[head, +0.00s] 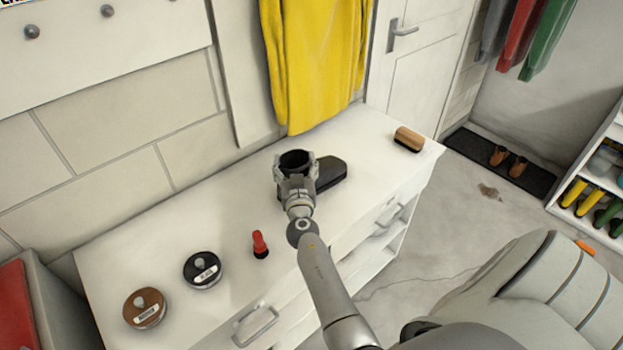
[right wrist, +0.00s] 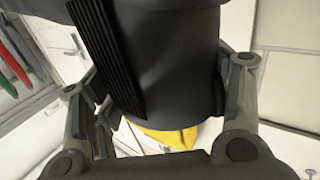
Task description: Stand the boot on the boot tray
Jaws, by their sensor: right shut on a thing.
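The black boot (head: 331,172) is at the white cabinet, its round shaft opening facing up and its toe pointing right. My right gripper (head: 296,176) is shut around the boot's shaft. In the right wrist view the dark shaft (right wrist: 165,65) fills the space between the fingers, with a ribbed strip on its left side. I cannot tell whether the sole touches the cabinet top. A flat dark tray (head: 468,150) lies on the floor beyond the cabinet's right end, with a pair of brown shoes on it. My left gripper is not in view.
On the white cabinet top (head: 225,220) are a brush (head: 408,139), a red-topped bottle (head: 260,245), a black tin (head: 202,269) and a brown tin (head: 145,307). A yellow coat (head: 318,60) hangs behind. A shoe shelf (head: 612,135) stands at right. The tray's left part is bare.

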